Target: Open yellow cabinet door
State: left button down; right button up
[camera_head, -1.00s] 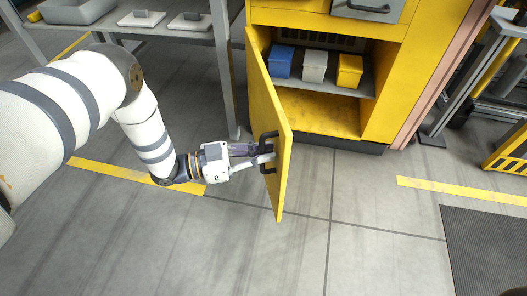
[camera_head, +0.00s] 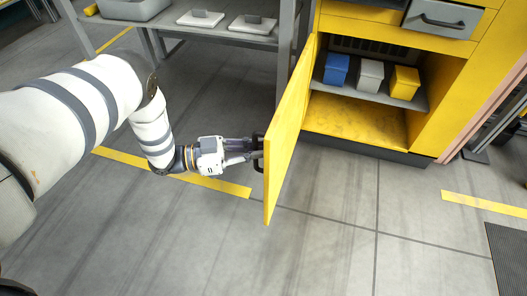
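The yellow cabinet (camera_head: 435,90) stands at the upper right. Its yellow door (camera_head: 288,130) hangs swung well open on the left side, toward me. The dark door handle (camera_head: 259,150) is on the door's outer face, partly hidden by the fingers and the door edge. My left gripper (camera_head: 250,150) reaches in from the left with its fingers at the handle. Whether the fingers are closed around the handle is too small to tell. My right gripper is not in view.
Inside the cabinet, a shelf holds a blue bin (camera_head: 336,69), a grey bin (camera_head: 369,75) and a yellow bin (camera_head: 404,83). A grey drawer (camera_head: 441,20) is above. A grey table (camera_head: 225,36) stands behind the door. The floor in front is clear.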

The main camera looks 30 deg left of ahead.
pick_arm(q)
jog(key=shift+s+a+f, duration=0.25)
jog(key=shift+s+a, duration=0.1)
jog(key=shift+a, duration=0.1)
jog(key=c, duration=1.9)
grip_release()
jog(key=shift+c, duration=0.2)
jog(key=shift+w+r, duration=0.1)
jog(key=v, duration=1.2)
